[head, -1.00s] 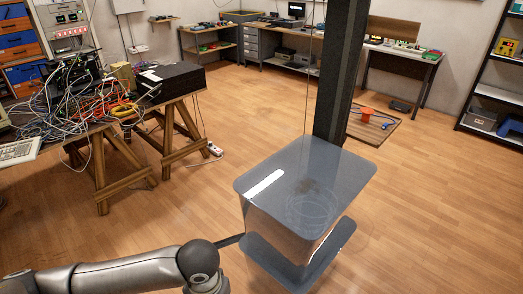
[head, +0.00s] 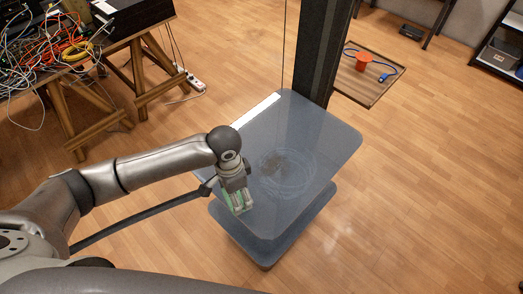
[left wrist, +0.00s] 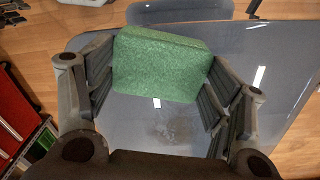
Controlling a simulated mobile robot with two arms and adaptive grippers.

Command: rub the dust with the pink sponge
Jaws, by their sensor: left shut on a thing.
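My left gripper (head: 238,203) is shut on a green sponge (left wrist: 160,63), a block with a rough surface, held between its fingers in the left wrist view. The sponge is green, and no pink sponge is in view. In the head view the gripper is over the left front part of a glossy blue-grey tabletop (head: 325,130). A brownish dust patch (head: 273,164) lies near the middle of the top, among pale ring marks. The dust also shows in the left wrist view (left wrist: 170,133), below the sponge. The sponge's height above the top is hard to tell. My right gripper is not in view.
A dark post (head: 325,50) stands behind the tabletop, with a thin cable beside it. A wooden trestle table (head: 130,35) with tangled cables is at the upper left. A board (head: 365,85) with an orange part is behind. Wooden floor (head: 430,180) is open at the right.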

